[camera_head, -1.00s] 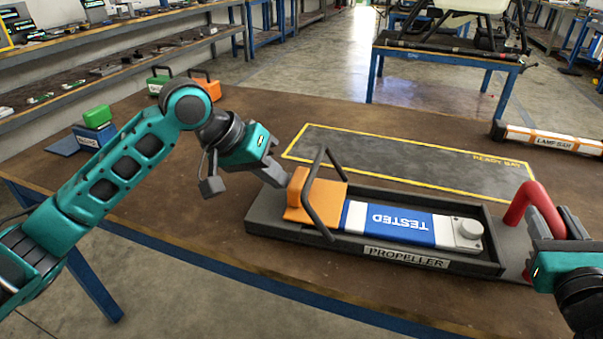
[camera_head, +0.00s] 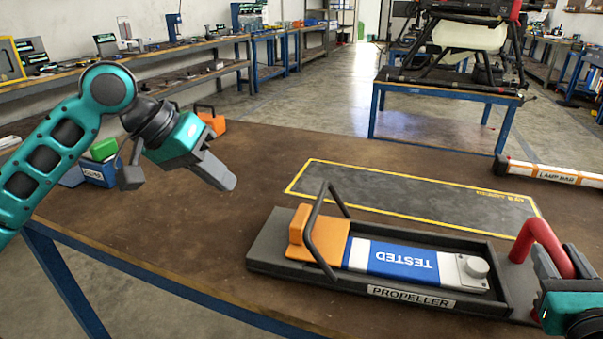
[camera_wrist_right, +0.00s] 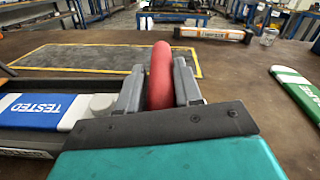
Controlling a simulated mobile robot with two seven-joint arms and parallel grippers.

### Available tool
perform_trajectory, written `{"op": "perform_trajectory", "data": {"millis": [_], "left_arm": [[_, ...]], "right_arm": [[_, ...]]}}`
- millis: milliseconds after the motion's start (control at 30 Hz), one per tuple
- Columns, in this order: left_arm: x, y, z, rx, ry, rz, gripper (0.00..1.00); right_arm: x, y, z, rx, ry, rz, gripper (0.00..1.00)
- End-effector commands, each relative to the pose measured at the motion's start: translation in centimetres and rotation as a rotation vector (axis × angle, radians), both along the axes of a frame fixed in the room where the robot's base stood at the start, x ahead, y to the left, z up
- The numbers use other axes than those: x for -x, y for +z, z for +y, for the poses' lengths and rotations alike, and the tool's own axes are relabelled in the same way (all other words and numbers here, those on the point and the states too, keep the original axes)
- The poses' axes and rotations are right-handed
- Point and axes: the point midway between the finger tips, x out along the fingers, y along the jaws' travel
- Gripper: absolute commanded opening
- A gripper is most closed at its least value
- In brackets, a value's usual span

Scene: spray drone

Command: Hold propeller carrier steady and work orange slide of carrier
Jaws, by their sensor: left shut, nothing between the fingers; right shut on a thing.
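The propeller carrier (camera_head: 262,262) is a long dark tray labelled PROPELLER, lying flat on the brown table. Its orange slide (camera_head: 325,238) sits near the left end, under a dark bar handle (camera_head: 318,238). A blue and white part marked TESTED (camera_head: 400,262) lies in the tray right of the slide. My left gripper (camera_head: 225,178) is shut and empty, in the air left of the slide and apart from it. My right gripper (camera_wrist_right: 160,90) is shut on the carrier's red handle (camera_wrist_right: 160,72) at the right end; the handle also shows in the head view (camera_head: 540,236).
A yellow-edged dark mat (camera_head: 420,200) lies empty behind the carrier. A lamp bar (camera_head: 550,172) lies at the back right. A blue box (camera_head: 100,172) and an orange container (camera_head: 212,122) stand at the left. A green and white object (camera_wrist_right: 298,92) lies right of my right gripper.

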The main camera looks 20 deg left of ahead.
Motion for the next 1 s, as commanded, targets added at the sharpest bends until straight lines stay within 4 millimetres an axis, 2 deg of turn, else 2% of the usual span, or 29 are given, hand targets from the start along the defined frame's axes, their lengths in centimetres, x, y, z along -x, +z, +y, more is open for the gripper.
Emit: {"op": "perform_trajectory", "data": {"millis": [100, 133, 433, 767, 867, 1000], "left_arm": [[0.0, 0.0, 0.0, 0.000, 0.000, -0.001, 0.00], [0.0, 0.0, 0.0, 0.000, 0.000, -0.001, 0.00], [0.0, 0.0, 0.0, 0.000, 0.000, -0.001, 0.00], [0.0, 0.0, 0.0, 0.000, 0.000, 0.000, 0.00], [0.0, 0.0, 0.0, 0.000, 0.000, 0.000, 0.00], [0.0, 0.0, 0.0, 0.000, 0.000, 0.000, 0.00]], "right_arm": [[0.0, 0.0, -0.1, 0.004, -0.003, 0.000, 0.00], [0.0, 0.0, -0.1, 0.004, -0.003, 0.000, 0.35], [0.0, 0.0, -0.1, 0.002, -0.002, 0.000, 0.64], [0.4, -0.1, -0.1, 0.002, -0.001, 0.002, 0.64], [1.4, -0.1, -0.2, 0.004, -0.001, 0.001, 0.64], [3.7, -0.2, -0.4, 0.004, -0.001, 0.005, 0.64]]}}
